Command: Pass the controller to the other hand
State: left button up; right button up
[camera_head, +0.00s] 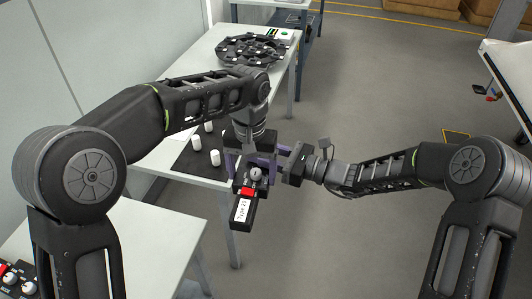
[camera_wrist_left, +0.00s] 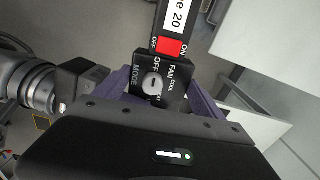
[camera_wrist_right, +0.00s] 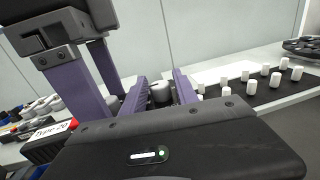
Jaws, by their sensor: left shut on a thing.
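The controller (camera_head: 241,210) is a black box with a white "Type 20" label, a red switch and a grey knob. It hangs in my left gripper (camera_head: 252,168), whose purple fingers are shut on its knob end. The left wrist view shows the controller (camera_wrist_left: 172,75) between these fingers, its label end pointing away. My right gripper (camera_head: 280,162) is beside it on the right, close to the left fingers. In the right wrist view its fingers (camera_wrist_right: 160,95) are apart, with a grey knob-like piece visible between them; contact cannot be told. The controller's label end (camera_wrist_right: 45,145) shows at lower left there.
A white table (camera_head: 168,240) lies below on the left, with other devices (camera_head: 15,275) at its near corner. A dark mat (camera_head: 190,160) with several white pegs is behind the left gripper. A round black tray (camera_head: 250,48) stands farther back.

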jog(key=shift+c, duration=0.6)
grip_shut()
pick_arm(q)
jog(key=o, duration=1.5)
jog(key=shift+r, duration=3.75)
